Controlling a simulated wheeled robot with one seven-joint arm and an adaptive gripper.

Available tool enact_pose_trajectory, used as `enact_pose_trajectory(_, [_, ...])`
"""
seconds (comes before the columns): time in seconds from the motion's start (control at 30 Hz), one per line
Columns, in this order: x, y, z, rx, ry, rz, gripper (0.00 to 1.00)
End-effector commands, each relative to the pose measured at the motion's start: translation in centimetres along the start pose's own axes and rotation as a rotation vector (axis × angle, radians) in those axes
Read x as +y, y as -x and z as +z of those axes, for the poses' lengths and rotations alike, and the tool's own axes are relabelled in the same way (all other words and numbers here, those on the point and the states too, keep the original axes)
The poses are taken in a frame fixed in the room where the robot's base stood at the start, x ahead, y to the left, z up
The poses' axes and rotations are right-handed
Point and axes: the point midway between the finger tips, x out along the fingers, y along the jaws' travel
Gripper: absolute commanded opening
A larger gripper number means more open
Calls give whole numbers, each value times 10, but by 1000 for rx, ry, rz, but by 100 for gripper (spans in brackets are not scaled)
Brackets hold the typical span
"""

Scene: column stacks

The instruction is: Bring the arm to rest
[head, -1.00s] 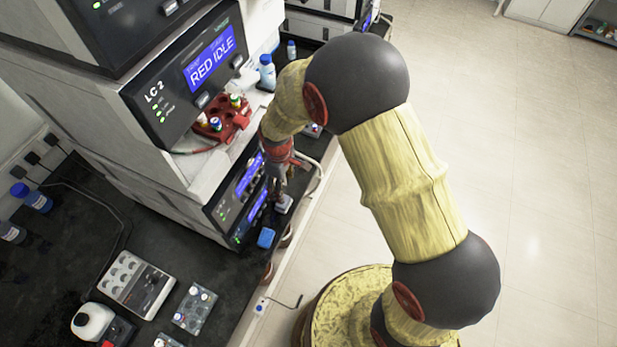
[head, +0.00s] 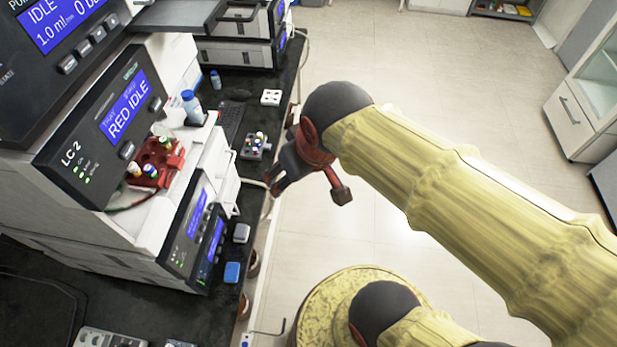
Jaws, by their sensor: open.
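My gripper (head: 308,192) is open and empty in the head view. One dark finger points left near the bench edge, and the other, with a square tip, points down and right over the floor. My arm comes in from the right, with its upper link stretched across the floor. Nothing is between the fingers. The gripper appears apart from the bench, though its exact height is hard to tell.
The floor (head: 400,70) is clear at right.

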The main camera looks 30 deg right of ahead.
Motion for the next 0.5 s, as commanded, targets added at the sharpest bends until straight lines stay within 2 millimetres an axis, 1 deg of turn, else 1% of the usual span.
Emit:
enact_pose_trajectory(0.03, [3, 10, 9, 23, -32, 7, 65])
enact_pose_trajectory(0.1, [5, 19, 19, 40, -66, 12, 65])
enact_pose_trajectory(0.2, [7, 25, 27, 54, -94, 16, 65])
enact_pose_trajectory(0.3, [7, 26, 30, 56, -104, 17, 65])
enact_pose_trajectory(0.5, [7, 26, 30, 56, -103, 17, 65])
